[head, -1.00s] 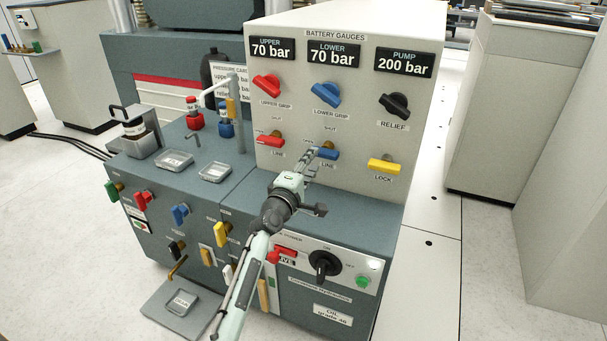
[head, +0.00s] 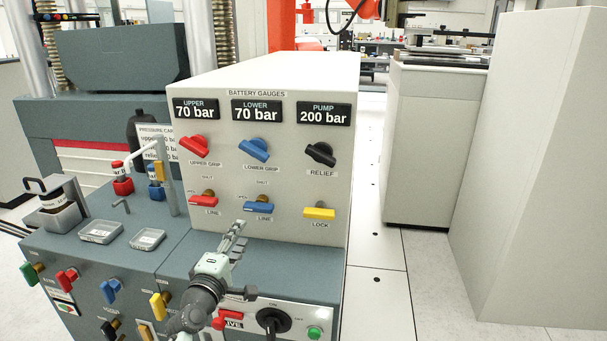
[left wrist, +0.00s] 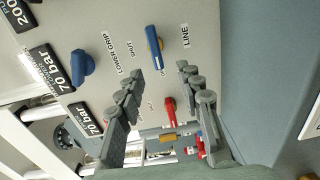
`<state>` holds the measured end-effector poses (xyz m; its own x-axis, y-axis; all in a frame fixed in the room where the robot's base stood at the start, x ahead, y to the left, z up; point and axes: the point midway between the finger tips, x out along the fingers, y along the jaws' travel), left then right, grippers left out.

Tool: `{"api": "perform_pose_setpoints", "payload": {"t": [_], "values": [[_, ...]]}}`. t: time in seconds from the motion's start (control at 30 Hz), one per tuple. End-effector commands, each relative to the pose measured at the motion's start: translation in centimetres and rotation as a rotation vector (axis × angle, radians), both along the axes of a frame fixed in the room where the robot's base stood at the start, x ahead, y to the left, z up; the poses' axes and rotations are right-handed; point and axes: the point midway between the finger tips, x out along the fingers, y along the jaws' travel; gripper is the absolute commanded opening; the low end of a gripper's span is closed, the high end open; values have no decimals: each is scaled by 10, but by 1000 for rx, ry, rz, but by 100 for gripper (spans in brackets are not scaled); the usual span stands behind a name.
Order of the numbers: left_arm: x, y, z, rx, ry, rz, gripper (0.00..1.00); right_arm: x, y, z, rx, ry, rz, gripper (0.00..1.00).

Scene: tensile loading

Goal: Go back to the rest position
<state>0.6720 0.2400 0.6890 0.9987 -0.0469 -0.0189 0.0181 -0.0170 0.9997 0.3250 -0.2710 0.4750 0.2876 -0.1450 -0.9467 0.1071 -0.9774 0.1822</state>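My left gripper (head: 236,234) is in front of the gauge panel, a little below and to the left of the blue lower line lever (head: 258,207). In the left wrist view the two grey fingers (left wrist: 162,82) stand apart with nothing between them. The blue line lever (left wrist: 154,50) shows beyond the fingertips, clear of them. The lever lies roughly level in the head view. My right gripper is in neither view.
The panel (head: 328,226) carries red, blue, black and yellow handles close above the gripper. The console top holds small trays (head: 101,230) and a red-and-blue valve pair. A black knob (head: 273,321) sits below. Open floor lies right of the console, before pale cabinets.

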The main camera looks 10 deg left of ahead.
Motion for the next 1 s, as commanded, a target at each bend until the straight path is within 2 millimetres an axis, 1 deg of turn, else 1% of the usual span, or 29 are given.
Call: {"api": "perform_pose_setpoints", "payload": {"t": [0.07, 0.17, 0.2, 0.27, 0.3, 0.37, 0.4, 0.47, 0.5, 0.6, 0.7, 0.73, 0.8, 0.87, 1.0], "values": [[-12, -7, -20, 97, 60, -41, 36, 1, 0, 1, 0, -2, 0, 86], [-39, -21, -61, 306, 181, -135, 36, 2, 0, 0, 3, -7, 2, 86], [-55, -25, -81, 409, 241, -184, 36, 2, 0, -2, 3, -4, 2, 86], [-83, -30, -113, 567, 336, -269, 36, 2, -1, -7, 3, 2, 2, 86], [-103, -31, -133, 671, 399, -325, 36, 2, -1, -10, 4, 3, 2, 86], [-136, -30, -162, 823, 492, -419, 36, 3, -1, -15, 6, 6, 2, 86], [-161, -27, -181, 922, 558, -482, 36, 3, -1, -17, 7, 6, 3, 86], [-197, -21, -204, 1061, 650, -583, 36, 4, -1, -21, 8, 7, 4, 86], [-222, -14, -216, 1147, 709, -648, 36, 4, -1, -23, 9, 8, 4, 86], [-275, 2, -238, 1321, 834, -797, 36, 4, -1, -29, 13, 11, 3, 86], [-314, 16, -248, 1436, 924, -909, 36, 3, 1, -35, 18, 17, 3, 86], [-322, 20, -250, 1461, 944, -934, 36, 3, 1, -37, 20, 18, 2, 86], [-336, 26, -252, 1499, 977, -976, 36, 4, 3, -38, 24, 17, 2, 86], [-343, 28, -253, 1518, 992, -994, 36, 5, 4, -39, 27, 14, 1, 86], [-343, 29, -253, 1520, 994, -996, 36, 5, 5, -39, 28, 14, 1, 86]]}}
